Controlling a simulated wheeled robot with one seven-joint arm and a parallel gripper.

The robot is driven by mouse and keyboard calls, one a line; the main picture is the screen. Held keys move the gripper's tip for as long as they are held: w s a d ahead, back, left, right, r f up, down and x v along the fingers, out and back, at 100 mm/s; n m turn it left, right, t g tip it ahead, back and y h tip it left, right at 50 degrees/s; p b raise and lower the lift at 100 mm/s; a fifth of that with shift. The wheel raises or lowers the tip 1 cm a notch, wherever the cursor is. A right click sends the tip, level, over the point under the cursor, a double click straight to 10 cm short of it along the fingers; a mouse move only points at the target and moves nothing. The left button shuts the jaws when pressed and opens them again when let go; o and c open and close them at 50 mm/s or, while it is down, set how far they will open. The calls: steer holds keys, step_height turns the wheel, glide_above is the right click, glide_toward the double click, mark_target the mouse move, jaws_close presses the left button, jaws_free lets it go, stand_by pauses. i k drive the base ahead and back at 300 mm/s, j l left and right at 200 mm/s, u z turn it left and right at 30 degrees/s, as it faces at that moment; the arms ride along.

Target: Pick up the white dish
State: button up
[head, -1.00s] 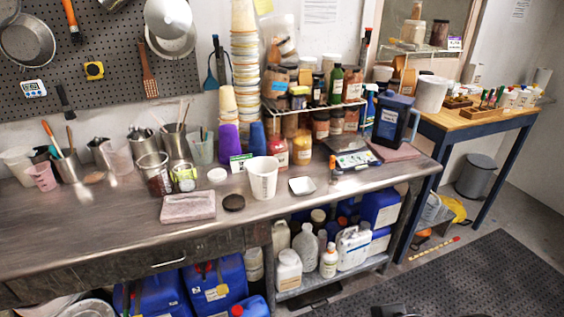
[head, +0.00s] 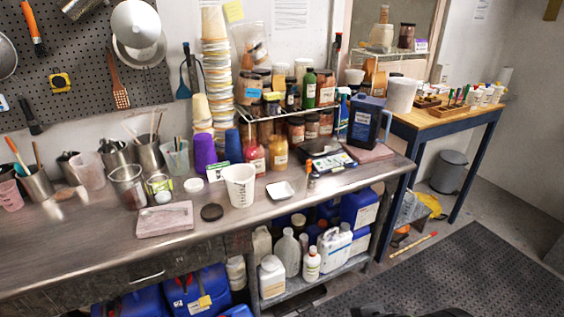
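The white dish (head: 280,190) is small, shallow and squarish. It sits flat near the front edge of the metal workbench (head: 85,235), just right of a white measuring cup (head: 239,186), and looks empty. Nothing hides it from the head view. My gripper is not recognisable in view; only a dark shape shows at the bottom edge of the picture, and I cannot tell what part it is.
Behind the dish stand bottles and a wire rack (head: 290,113) of jars. A scale (head: 333,163) and blue jug (head: 367,122) are at right. Floor mat (head: 460,275) is clear.

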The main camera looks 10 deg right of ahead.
mark_target(281, 192)
steer(key=i+j+u, duration=0.1)
steer(key=i, duration=0.55)
steer(key=i+j+u, duration=0.15)
steer(key=i, duration=0.5)
